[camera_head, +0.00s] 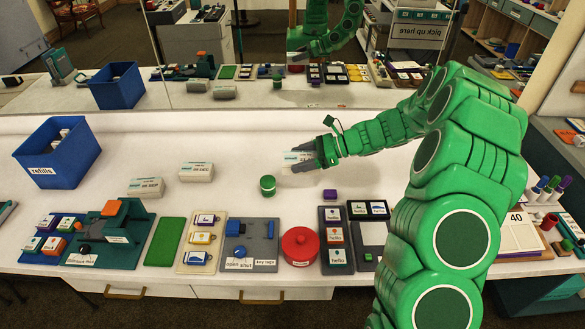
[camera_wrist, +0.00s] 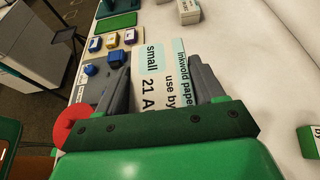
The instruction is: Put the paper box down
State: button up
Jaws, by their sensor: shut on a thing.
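The paper box (camera_head: 295,157) is white with pale teal patches. My gripper (camera_head: 312,153) is shut on it over the white table, right of centre. In the wrist view the gripper (camera_wrist: 160,85) has one finger on each side of the paper box (camera_wrist: 150,62), whose printed face reads "small", "use by" and "21 A". It looks low over the table, but I cannot tell whether it touches the top. Two similar white boxes lie to the left, one marked DEC (camera_head: 196,172) and one marked SEP (camera_head: 146,187).
A green cylinder (camera_head: 267,186) stands just left of and nearer than the held box. A blue "refills" bin (camera_head: 57,155) stands at the far left. Switch boards, a red round pot (camera_head: 300,245) and trays line the front edge. A mirror backs the table; the white surface behind the boxes is clear.

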jog(key=w+f, duration=0.2)
jog(key=w, duration=0.2)
jog(key=w+a+f, duration=0.1)
jog(key=w+f, duration=0.2)
jog(key=w, duration=0.1)
jog(key=w+a+f, duration=0.1)
jog(key=w+f, duration=0.2)
jog(key=w, duration=0.1)
jog(key=shift+a+f, duration=0.1)
jog(key=shift+f, duration=0.05)
jog(key=shift+w+a+f, duration=0.15)
jog(key=shift+w+f, duration=0.6)
jog(key=shift+f, duration=1.55)
jog(key=shift+f, duration=0.15)
jog(key=o, duration=1.3)
jog(key=shift+c, duration=0.2)
